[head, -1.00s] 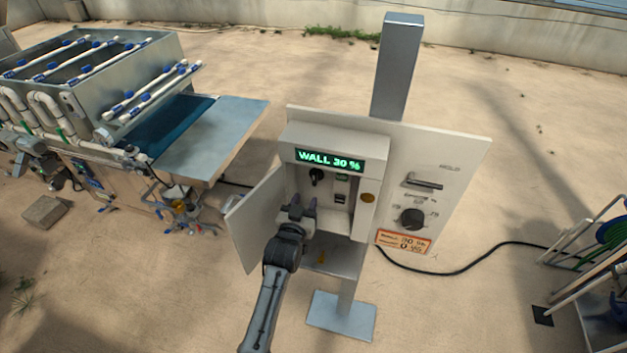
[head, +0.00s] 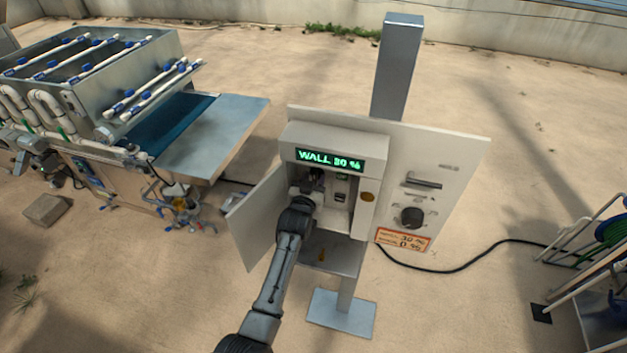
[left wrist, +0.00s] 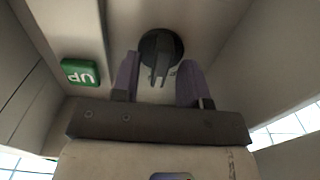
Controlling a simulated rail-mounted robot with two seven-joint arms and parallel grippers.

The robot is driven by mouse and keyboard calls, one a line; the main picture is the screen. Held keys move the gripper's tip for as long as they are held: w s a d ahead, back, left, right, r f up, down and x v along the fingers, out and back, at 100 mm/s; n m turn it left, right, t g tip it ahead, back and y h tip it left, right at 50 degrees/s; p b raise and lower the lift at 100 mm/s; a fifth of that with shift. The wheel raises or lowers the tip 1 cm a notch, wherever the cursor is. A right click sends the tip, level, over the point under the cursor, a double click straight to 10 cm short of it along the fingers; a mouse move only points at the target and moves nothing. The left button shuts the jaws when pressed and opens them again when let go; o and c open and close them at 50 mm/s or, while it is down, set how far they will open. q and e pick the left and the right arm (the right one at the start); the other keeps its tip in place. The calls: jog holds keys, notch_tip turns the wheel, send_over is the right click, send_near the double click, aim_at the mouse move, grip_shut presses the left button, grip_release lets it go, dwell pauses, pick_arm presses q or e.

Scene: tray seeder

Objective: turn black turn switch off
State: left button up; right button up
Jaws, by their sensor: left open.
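The black turn switch (left wrist: 160,52) is a round knob with a raised grip bar, on the back wall inside the open control box. In the head view the switch (head: 317,174) is partly hidden by my arm. My left gripper (left wrist: 160,78) is open, with its two purple-grey fingers on either side of the switch's grip bar. I cannot tell whether the fingers touch it. In the head view my left gripper (head: 308,186) reaches into the box from below. My right gripper is not in view.
The box door (head: 256,220) stands open at the left. A green UP button (left wrist: 80,72) is beside the switch. The display (head: 329,160) reads "WALL 30 %". A second black knob (head: 412,217) and a lever handle (head: 423,182) are on the panel at right.

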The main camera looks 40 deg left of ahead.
pick_arm(q)
jog(key=shift+c, duration=0.4)
grip_shut()
jog(key=shift+n, duration=0.8)
jog(key=n+p, duration=0.1)
jog(key=n, duration=0.3)
jog(key=shift+a, duration=0.1)
jog(key=n+p, duration=0.1)
jog(key=n, duration=0.3)
jog(key=shift+a+f+n, duration=0.1)
jog(key=shift+n, duration=0.9)
jog(key=shift+s+n, duration=0.1)
jog(key=shift+n, duration=0.2)
